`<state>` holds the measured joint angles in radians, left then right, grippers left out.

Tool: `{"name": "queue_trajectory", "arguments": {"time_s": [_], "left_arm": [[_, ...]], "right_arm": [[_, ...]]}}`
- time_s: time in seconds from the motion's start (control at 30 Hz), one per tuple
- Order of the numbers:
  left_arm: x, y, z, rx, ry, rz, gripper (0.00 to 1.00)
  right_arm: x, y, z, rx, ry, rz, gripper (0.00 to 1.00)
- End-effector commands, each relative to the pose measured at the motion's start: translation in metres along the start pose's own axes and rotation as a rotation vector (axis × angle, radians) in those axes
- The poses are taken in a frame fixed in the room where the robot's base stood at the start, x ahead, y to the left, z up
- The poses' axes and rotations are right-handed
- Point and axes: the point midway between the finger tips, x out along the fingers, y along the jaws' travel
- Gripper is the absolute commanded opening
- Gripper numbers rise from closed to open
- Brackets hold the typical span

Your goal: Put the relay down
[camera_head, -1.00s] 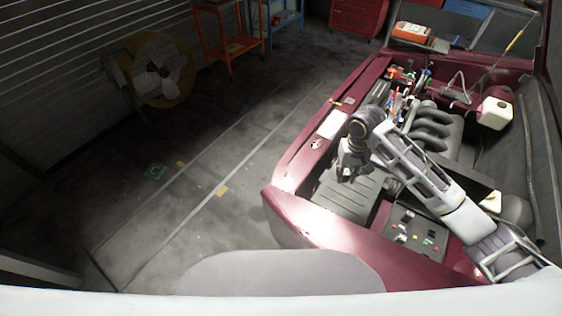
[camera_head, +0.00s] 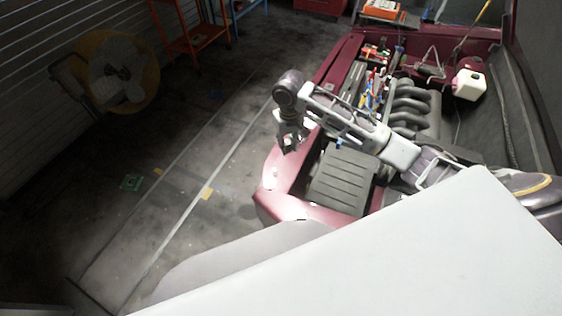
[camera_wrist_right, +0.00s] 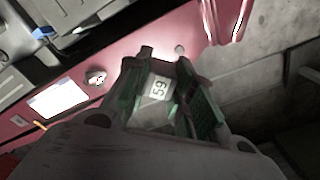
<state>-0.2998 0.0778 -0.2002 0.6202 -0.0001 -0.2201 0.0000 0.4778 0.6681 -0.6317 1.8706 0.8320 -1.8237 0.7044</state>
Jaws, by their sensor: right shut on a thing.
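My right gripper (camera_head: 290,143) hangs just off the maroon car's (camera_head: 283,197) near left edge, in the camera_head view. In the camera_wrist_right view its greenish fingers (camera_wrist_right: 166,105) are closed around a small relay (camera_wrist_right: 159,88) with a pale top marked "59". The relay is held above the maroon car edge and the floor beside it. The fingers hide its sides. In the camera_head view it is too small to make out. My left gripper does not show.
The open engine bay has a ribbed dark cover (camera_head: 342,178), several curved intake pipes (camera_head: 407,108) and a white reservoir (camera_head: 468,84). A yellow-rimmed fan (camera_head: 118,72) and an orange cart (camera_head: 185,45) stand to the left.

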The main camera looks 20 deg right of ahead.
Motion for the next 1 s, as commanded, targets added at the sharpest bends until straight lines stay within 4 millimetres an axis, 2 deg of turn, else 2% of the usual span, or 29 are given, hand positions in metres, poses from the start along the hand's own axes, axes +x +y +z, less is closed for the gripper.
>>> {"name": "queue_trajectory", "arguments": {"time_s": [0.57, 1.0], "left_arm": [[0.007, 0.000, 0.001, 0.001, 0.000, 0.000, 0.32], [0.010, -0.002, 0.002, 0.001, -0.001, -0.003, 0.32]], "right_arm": [[0.003, 0.024, -0.013, -0.118, 0.000, 0.001, 0.00], [0.011, 0.034, -0.016, -0.398, 0.001, 0.001, 0.00]]}}
